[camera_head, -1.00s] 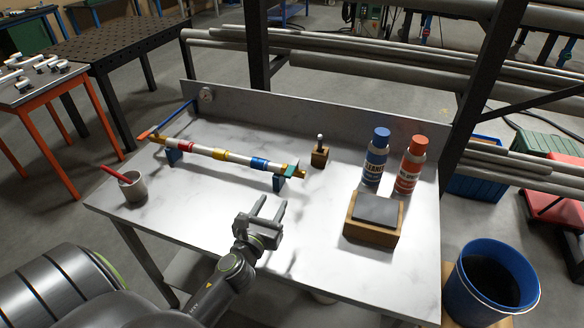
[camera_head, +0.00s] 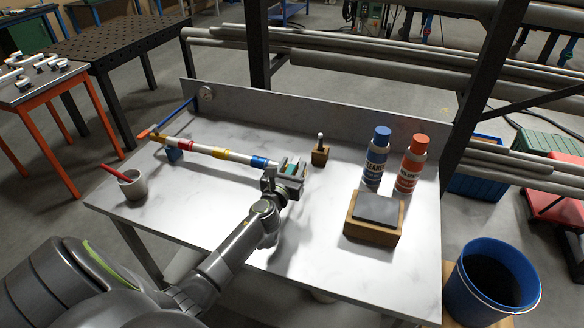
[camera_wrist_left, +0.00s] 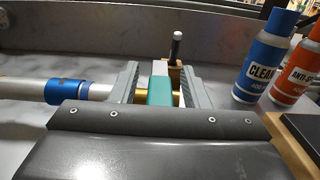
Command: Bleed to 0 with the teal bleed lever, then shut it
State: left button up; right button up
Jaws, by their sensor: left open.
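The teal bleed lever (camera_wrist_left: 160,90) sits at the right end of a silver pipe (camera_head: 205,149) with red, yellow and blue bands. My left gripper (camera_head: 291,167) is open, with one finger on each side of the lever in the left wrist view. I cannot tell whether the fingers touch it. In the head view the gripper mostly covers the lever and the pipe's right stand. A round gauge (camera_head: 206,93) is on the back panel; its reading is too small to tell. My right gripper is not in view.
A wooden block with an upright pin (camera_head: 320,155) stands just right of my gripper. Blue (camera_head: 376,158) and orange (camera_head: 411,164) bottles stand behind a wooden block with a grey top (camera_head: 374,217). A cup with a red stick (camera_head: 132,186) is at the left. The table's front middle is clear.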

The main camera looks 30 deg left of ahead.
pick_arm(q)
grip_shut()
dwell(0.3)
